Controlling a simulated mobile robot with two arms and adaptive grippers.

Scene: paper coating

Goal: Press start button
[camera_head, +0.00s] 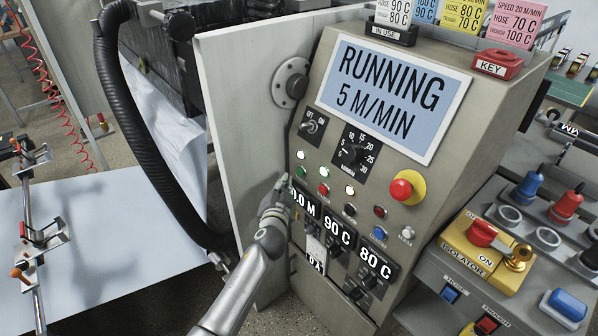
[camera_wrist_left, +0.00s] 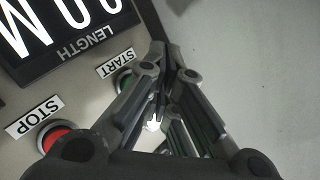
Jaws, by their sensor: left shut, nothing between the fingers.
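The green start button (camera_head: 300,171) is on the left side of the machine's control panel. In the left wrist view the start button (camera_wrist_left: 124,80) shows beside its START label (camera_wrist_left: 116,62), partly hidden by a finger. My left gripper (camera_head: 284,181) is shut and empty, its tip close by the panel's left edge, near the start button. I cannot tell whether it touches the button. It also fills the middle of the left wrist view (camera_wrist_left: 153,124). The screen (camera_head: 392,93) reads RUNNING, 5 M/MIN. My right gripper is not in view.
The red stop button (camera_wrist_left: 58,138) is near the start button. Other lamps and the yellow-ringed red knob (camera_head: 407,187) are to the right. A black hose (camera_head: 125,130) hangs left. The yellow isolator box (camera_head: 478,252) stands on the right.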

